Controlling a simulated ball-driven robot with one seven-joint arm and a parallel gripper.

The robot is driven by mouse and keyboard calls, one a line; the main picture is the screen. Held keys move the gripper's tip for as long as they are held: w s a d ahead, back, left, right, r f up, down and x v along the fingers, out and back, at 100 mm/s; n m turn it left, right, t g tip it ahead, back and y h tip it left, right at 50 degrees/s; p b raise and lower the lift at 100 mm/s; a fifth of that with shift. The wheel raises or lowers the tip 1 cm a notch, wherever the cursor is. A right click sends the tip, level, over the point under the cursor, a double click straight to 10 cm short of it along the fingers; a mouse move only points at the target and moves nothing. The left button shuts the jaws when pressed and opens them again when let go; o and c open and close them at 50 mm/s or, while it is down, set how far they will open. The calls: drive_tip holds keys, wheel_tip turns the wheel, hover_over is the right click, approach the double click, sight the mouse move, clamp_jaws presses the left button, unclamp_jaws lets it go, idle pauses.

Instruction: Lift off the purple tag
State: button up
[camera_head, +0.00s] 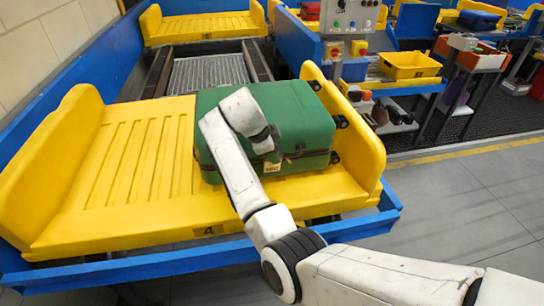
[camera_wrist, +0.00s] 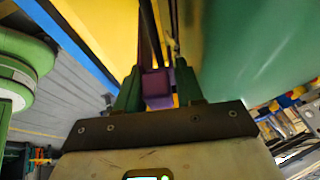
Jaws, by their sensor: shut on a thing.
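The purple tag (camera_wrist: 157,88) shows in the wrist view between the two green fingers of my gripper (camera_wrist: 159,78). The fingers are shut on it. A dark strap or cord runs up from beside the tag. The green suitcase (camera_head: 300,118) lies on the right part of the yellow tray (camera_head: 110,190), and its side fills the right of the wrist view (camera_wrist: 255,45). In the head view my wrist is at the suitcase's near side; my fingers and the purple tag cannot be made out there.
A pale label (camera_head: 272,167) is on the suitcase's near side. The tray has raised yellow ends and sits on a blue frame (camera_head: 130,268). Its left part is empty. A control box (camera_head: 348,18) and a yellow bin (camera_head: 410,65) stand behind. Grey floor lies to the right.

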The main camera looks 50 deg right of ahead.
drive_tip(key=r, duration=0.3)
drive_tip(key=s+r+b, duration=0.1)
drive_tip(key=shift+a+r, duration=0.25)
drive_tip(key=shift+a, duration=0.1)
drive_tip(key=a+b, duration=0.2)
drive_tip(key=a, duration=1.2)
drive_tip(key=shift+w, duration=0.1)
drive_tip(key=shift+r, duration=0.15)
wheel_tip(320, 180, up, 6)
drive_tip(key=p, duration=0.5)
drive_tip(key=shift+r+p, duration=0.2)
drive_tip(key=shift+p, duration=0.1)
